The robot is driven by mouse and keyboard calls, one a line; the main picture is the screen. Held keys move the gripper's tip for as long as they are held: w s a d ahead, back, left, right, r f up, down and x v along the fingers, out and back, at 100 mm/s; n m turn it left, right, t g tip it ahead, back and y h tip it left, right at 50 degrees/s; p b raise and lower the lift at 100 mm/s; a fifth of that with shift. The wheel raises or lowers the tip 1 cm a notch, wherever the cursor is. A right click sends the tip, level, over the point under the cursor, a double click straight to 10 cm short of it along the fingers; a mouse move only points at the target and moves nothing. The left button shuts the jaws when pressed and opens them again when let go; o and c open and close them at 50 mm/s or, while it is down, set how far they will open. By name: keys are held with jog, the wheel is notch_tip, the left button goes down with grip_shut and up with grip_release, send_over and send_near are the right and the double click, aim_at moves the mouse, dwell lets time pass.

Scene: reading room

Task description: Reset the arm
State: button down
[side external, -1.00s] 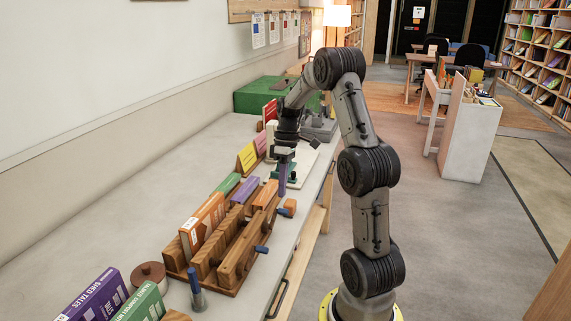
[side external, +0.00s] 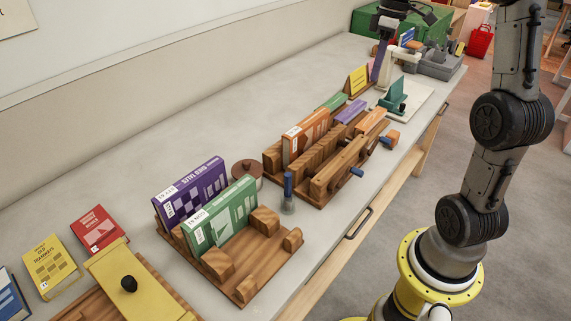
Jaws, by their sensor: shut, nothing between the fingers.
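My gripper (side external: 376,73) shows near the top of the side external view, at the far end of the bench. Its fingers point down and are shut with nothing between them. In the picture they are close beside a yellow book (side external: 358,80); I cannot tell whether they touch it. My arm bends high, and its upper part is cut off by the top edge.
A wooden rack (side external: 322,200) holds an orange book (side external: 306,137) and others. A nearer rack (side external: 262,262) holds purple (side external: 190,190) and green (side external: 222,212) books. A green box (side external: 430,32) stands behind my gripper.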

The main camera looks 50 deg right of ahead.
jog(key=s+a+r+n+t+h, duration=0.1)
jog(key=s+a+r, duration=0.15)
jog(key=a, duration=0.55)
jog(key=s+a+r+n+t, duration=0.1)
jog(key=s+a+r, duration=0.15)
jog(key=a, duration=0.55)
jog(key=s+a+f+m+t, duration=0.3)
jog(key=s+a+f+m, duration=0.2)
jog(key=s+f, duration=0.3)
jog(key=shift+s+a+h, duration=0.4)
jog(key=shift+s+a, duration=0.05)
jog(key=shift+s, duration=0.2)
